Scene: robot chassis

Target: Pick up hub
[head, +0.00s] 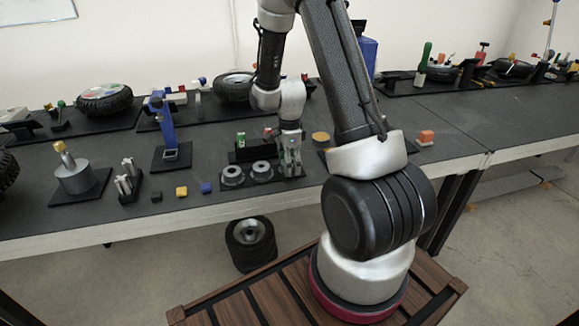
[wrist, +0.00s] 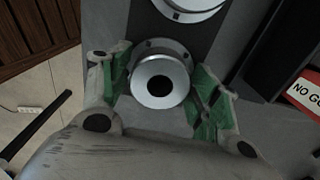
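Two silver-grey ring-shaped hubs stand on a dark mat in the head view, a left one (head: 232,174) and a right one (head: 262,172). My gripper (head: 291,168) points down just right of the right hub. In the wrist view one round hub (wrist: 160,67) with a dark centre hole lies between the two green-padded fingers of my gripper (wrist: 160,80). The fingers are spread, with gaps visible beside the hub. The other hub (wrist: 190,10) is cut off at the top. Finger depth relative to the hub is unclear.
A black holder with a green can (head: 241,140) stands behind the hubs. Small yellow (head: 182,191) and blue (head: 207,188) blocks sit left of them. A red and white sign (wrist: 304,92) is at the right of the wrist view. The bench's front edge is close.

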